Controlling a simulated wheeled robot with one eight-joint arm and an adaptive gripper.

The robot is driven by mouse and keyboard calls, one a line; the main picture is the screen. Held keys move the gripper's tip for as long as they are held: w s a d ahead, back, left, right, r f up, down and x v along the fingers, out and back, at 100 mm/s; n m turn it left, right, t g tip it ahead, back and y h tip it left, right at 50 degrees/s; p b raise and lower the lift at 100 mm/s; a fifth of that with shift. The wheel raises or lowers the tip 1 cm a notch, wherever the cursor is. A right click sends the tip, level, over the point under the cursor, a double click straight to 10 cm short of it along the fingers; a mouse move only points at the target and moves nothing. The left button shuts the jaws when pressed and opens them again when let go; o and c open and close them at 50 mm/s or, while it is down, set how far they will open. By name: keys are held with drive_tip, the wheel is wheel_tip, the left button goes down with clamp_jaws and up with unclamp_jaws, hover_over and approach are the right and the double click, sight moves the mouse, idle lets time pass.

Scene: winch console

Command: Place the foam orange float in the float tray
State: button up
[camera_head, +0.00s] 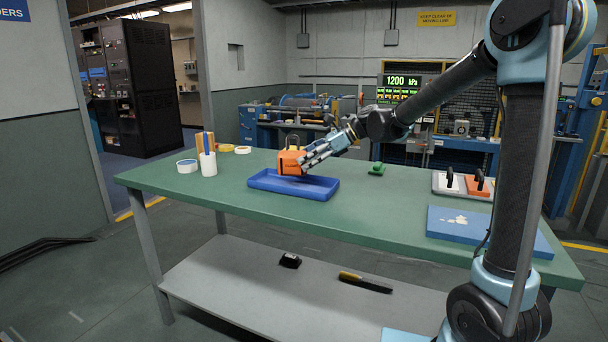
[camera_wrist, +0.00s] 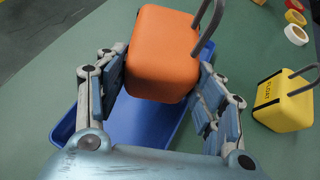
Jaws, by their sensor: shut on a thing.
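The orange float (camera_head: 291,161) is a block with rounded edges and a grey handle on top. It also shows in the wrist view (camera_wrist: 160,55), between my fingers. My gripper (camera_head: 306,160) is shut on its sides; it shows in the wrist view (camera_wrist: 162,82) too. The blue float tray (camera_head: 290,191) lies on the green table directly beneath the float. Its blue floor and rim show in the wrist view (camera_wrist: 62,130). I cannot tell whether the float's underside touches the tray floor. A yellow float (camera_wrist: 285,100) with a grey handle stands beside the tray, outside it.
A small green object (camera_head: 376,169) sits right of the tray.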

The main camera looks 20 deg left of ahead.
drive_tip(key=shift+f, duration=2.3)
drive_tip(key=o, duration=1)
drive_tip(key=v, duration=1.2)
